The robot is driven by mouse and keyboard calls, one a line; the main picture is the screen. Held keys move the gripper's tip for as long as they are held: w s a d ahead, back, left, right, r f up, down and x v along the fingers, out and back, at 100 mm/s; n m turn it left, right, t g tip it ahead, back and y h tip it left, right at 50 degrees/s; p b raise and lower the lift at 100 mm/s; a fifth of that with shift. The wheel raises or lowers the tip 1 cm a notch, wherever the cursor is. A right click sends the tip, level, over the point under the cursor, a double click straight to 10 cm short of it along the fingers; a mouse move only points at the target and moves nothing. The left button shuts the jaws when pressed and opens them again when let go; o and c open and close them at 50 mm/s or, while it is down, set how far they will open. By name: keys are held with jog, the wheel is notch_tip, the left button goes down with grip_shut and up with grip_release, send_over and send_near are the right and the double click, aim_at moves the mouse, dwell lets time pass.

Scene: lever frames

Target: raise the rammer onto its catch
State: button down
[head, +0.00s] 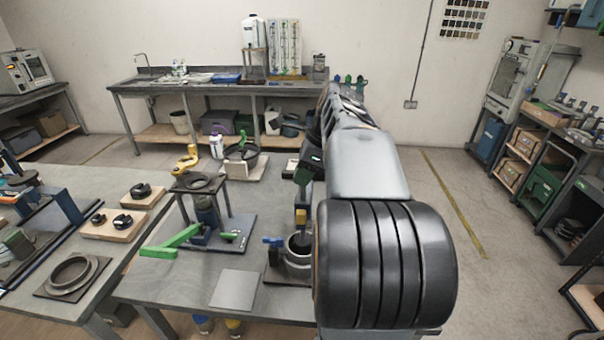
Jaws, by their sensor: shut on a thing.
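The rammer (300,217) stands upright at the front of the bench, just left of my arm. Its yellow upper part shows below my gripper, and its dark lower end sits in a round metal mould (298,262). My gripper (302,198) points down and is shut on the top of the rammer. The fingers are small and partly hidden by the dark wrist. A blue handle (272,240) sticks out to the left beside the mould. I cannot make out the catch; my arm covers the area to the right.
A green lever (170,243) and a stand with a round top (200,183) are left of the mould. A flat grey plate (235,289) lies at the front. A yellow clamp-like thing (187,160) and a white-based holder (240,167) stand behind.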

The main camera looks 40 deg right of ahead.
notch_tip(320, 180, up, 9)
jog(key=p, duration=0.8)
jog(key=shift+f, duration=0.1)
jog(key=c, duration=1)
grip_release()
jog(key=shift+f, duration=0.1)
jog(key=shift+c, duration=0.2)
jog(key=v, duration=1.4)
jog(key=shift+p, duration=0.4)
jog(key=shift+w+a+f, duration=0.1)
jog(key=shift+a, duration=0.05)
